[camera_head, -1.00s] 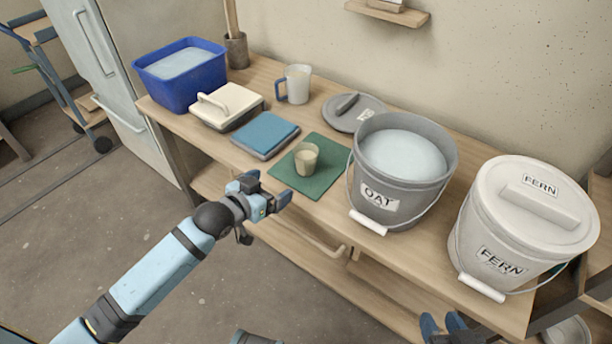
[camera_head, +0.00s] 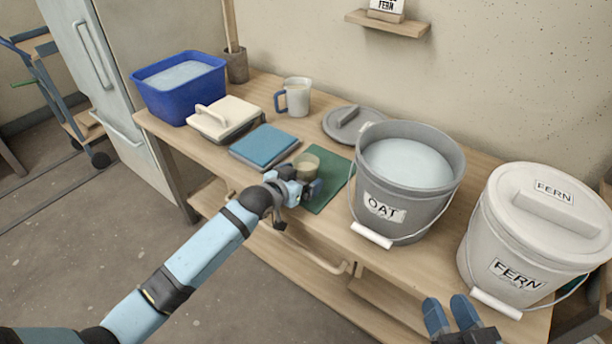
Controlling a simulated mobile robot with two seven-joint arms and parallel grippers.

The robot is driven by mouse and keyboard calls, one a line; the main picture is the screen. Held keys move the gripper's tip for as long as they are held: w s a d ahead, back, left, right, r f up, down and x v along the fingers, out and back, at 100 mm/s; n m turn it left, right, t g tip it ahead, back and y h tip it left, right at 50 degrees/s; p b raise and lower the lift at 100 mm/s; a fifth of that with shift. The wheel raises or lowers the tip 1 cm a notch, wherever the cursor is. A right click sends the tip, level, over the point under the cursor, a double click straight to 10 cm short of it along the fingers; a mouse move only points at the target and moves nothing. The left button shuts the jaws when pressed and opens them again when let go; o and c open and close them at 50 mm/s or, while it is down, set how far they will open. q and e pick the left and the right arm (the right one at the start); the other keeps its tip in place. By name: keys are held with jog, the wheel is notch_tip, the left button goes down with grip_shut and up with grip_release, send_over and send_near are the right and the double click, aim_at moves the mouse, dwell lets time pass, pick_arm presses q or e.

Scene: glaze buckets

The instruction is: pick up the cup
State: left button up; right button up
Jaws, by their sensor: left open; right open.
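The cup (camera_head: 306,164) is small and beige and stands upright on a green mat (camera_head: 334,181) on the wooden bench. My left gripper (camera_head: 301,184) is at the near side of the cup, over the front part of the mat, and hides the cup's lower part. It is open; I cannot tell whether its fingers are around the cup or only in front of it. My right gripper (camera_head: 449,314) is open and empty at the bottom of the view, in front of the bench and away from the cup.
Right of the mat stands the grey OAT bucket (camera_head: 402,205), then the lidded white FERN bucket (camera_head: 514,250). Left are a blue sponge-like block (camera_head: 265,145), a cream-lidded container (camera_head: 225,112) and a blue tub (camera_head: 172,94). Behind are a jug (camera_head: 297,97) and a grey lid (camera_head: 345,127).

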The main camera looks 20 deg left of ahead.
aim_at(299, 168)
pick_arm(q)
jog(key=shift+w+d, duration=0.1)
jog(key=shift+w, duration=0.2)
jog(key=c, duration=1.1)
pick_arm(e)
jog(key=shift+r, duration=0.3)
